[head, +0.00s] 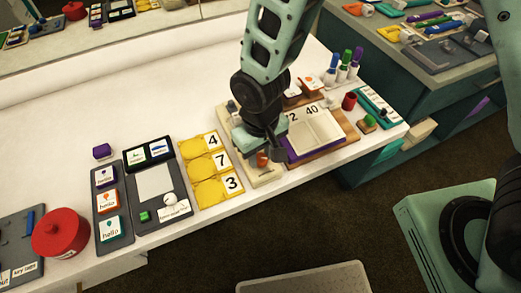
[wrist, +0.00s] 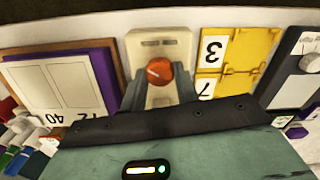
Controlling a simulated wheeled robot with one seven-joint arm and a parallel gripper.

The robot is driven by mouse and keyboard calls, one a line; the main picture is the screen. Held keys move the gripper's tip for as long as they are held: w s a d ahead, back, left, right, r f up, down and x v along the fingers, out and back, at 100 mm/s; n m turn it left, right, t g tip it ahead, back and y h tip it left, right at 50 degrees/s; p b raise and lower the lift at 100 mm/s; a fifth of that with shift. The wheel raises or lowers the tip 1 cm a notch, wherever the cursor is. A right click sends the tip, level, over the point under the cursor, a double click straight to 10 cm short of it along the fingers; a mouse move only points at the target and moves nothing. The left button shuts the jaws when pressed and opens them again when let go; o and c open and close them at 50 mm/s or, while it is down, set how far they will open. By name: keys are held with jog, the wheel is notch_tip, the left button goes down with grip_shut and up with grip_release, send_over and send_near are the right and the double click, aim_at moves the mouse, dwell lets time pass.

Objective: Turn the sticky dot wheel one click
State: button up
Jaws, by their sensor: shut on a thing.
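The sticky dot wheel looks to be the orange-red round knob (wrist: 157,72) with a pale mark on its face, on a cream base (wrist: 160,40). In the head view the wheel (head: 262,159) shows just under my gripper (head: 268,152), and its cream base (head: 266,180) lies near the table's front edge. In the wrist view my gripper (wrist: 158,84) has one grey finger on each side of the wheel and is shut on it. The lower part of the wheel's base is hidden behind my gripper.
A yellow panel with number cards (head: 206,165) lies left of the base. A purple-edged open book on a brown board (head: 318,135) lies to the right. A dark board with a dial (head: 155,185), a red pot (head: 60,233) and upright markers (head: 345,65) stand further off.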

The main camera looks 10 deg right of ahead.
aim_at(260, 157)
jog(key=n, duration=0.6)
jog(key=shift+n+p, duration=0.3)
jog(key=shift+p, duration=0.05)
dwell(0.5)
jog(key=o, duration=1)
jog(key=shift+c, duration=0.2)
jog(key=shift+r, duration=0.15)
notch_tip(260, 157, up, 17)
jog(key=shift+r, duration=0.1)
jog(key=s+d+r+m, duration=0.2)
jog(key=s+d+m, duration=0.2)
jog(key=s+d, duration=0.4)
jog(key=s, duration=0.3)
jog(key=shift+s+d+y, duration=0.2)
jog(key=shift+s+y, duration=0.1)
jog(key=shift+s, duration=0.05)
